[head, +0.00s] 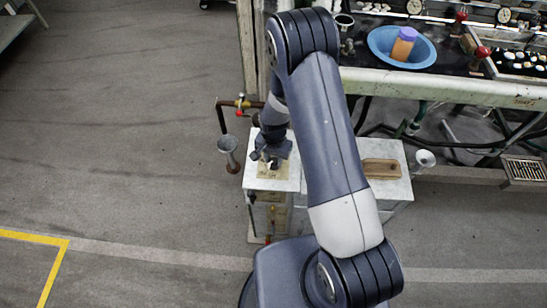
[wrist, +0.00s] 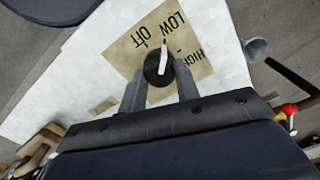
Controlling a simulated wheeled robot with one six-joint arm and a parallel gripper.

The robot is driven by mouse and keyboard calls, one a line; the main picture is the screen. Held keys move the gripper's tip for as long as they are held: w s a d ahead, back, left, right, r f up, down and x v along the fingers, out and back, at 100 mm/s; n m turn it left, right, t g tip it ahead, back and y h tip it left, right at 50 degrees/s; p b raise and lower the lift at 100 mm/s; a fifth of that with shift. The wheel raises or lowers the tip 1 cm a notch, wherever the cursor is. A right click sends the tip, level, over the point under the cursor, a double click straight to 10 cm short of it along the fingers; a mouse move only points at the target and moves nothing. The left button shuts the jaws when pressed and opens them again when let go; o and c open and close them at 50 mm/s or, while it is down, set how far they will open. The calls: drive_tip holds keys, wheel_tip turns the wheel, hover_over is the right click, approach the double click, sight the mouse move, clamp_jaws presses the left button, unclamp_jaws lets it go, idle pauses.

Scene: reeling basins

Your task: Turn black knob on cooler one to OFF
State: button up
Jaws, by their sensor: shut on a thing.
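The black knob (wrist: 152,68) sits on a tan label plate (wrist: 130,52) on the white top of a cooler (wrist: 75,75). The plate reads OFF, LOW and HIGH. The knob's white pointer aims between OFF and LOW, nearer LOW. My gripper (wrist: 160,88) is shut on the knob, with one finger on each side. In the head view my gripper (head: 269,161) reaches down onto the white cooler top (head: 289,186), over the tan plate (head: 273,172). The knob is hard to make out there.
A grey funnel (head: 228,146) and a pipe with a red-handled valve (head: 240,113) stand left of the cooler. A wooden piece (head: 381,168) lies on the white top at right. The bench (head: 440,88) with a blue basin (head: 380,45) stands behind.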

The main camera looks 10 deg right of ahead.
sight(274, 160)
drive_tip(key=shift+f+n+b, duration=0.1)
drive_tip(key=shift+n+b, duration=0.2)
drive_tip(key=shift+f+n+b, duration=0.1)
drive_tip(key=shift+n+b, duration=1.1)
drive_tip(key=n+b, duration=0.3)
drive_tip(key=n, duration=0.3)
drive_tip(key=shift+r, duration=0.2)
drive_tip(key=o, duration=1)
drive_tip(key=shift+c, duration=0.2)
wheel_tip(274, 160, up, 11)
